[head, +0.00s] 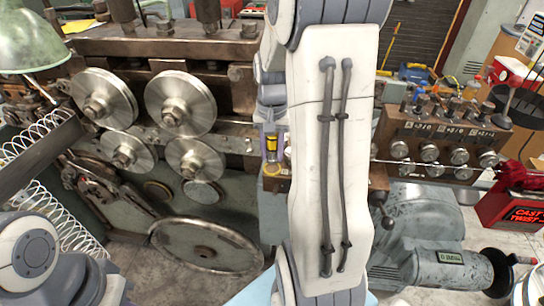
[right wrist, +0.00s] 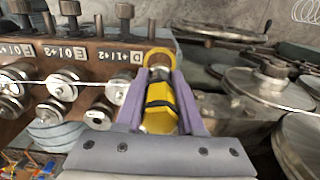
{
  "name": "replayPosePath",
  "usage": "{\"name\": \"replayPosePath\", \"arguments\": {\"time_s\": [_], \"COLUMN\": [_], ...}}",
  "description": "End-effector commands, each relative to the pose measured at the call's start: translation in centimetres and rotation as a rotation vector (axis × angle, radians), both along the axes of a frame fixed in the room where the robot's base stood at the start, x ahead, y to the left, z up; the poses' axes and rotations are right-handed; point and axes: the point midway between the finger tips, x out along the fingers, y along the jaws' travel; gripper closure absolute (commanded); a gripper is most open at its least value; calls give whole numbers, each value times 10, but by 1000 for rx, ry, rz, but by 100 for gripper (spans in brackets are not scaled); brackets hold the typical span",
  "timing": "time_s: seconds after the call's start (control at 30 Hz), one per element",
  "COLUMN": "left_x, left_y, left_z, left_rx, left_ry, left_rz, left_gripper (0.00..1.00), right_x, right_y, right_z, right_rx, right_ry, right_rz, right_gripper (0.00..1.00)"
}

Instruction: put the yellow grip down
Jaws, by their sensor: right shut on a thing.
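The yellow grip (right wrist: 159,122), with black bands and a ring-shaped yellow end, is between the two purple fingers of my right gripper (right wrist: 158,82) in the right wrist view. The fingers are shut on its sides. In the head view the yellow grip (head: 272,143) shows small, just left of my white right arm link. My right gripper (head: 270,150) is partly hidden there by the arm. Whether the grip touches anything below it cannot be told. My left arm shows at the lower left of the head view; its gripper is out of view.
The coiler's rollers (head: 181,103) and a large wheel (head: 206,246) fill the left. A brown block with small rollers (head: 440,135) stands right, with wire running across. A green-grey motor (head: 440,268) is below it. A wire coil (head: 60,205) and green lamp (head: 30,42) are far left.

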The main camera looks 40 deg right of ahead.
Motion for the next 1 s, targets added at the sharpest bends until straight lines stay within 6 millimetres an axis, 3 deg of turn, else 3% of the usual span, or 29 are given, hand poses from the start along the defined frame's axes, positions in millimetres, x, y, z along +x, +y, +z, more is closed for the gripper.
{"name": "replayPosePath", "arguments": {"time_s": [0.2, 0.57, 0.6, 0.67, 1.0], "left_x": [0, 0, 0, 0, 0], "left_y": [0, 0, 0, 0, 0], "left_z": [7, 3, 3, 4, 5], "left_rx": [0, 0, 0, 0, 0], "left_ry": [0, 0, 0, 0, 0], "left_rz": [0, 0, 0, 0, 0], "left_gripper": [100, 100, 100, 100, 100], "right_x": [0, 0, 0, 0, 0], "right_y": [1, 0, 1, 1, 0], "right_z": [-25, -30, -31, -30, -28], "right_rx": [1, 0, 1, 1, 1], "right_ry": [2, 0, 1, 1, 1], "right_rz": [2, 2, 2, 2, 2], "right_gripper": [100, 100, 59, 36, 33]}}
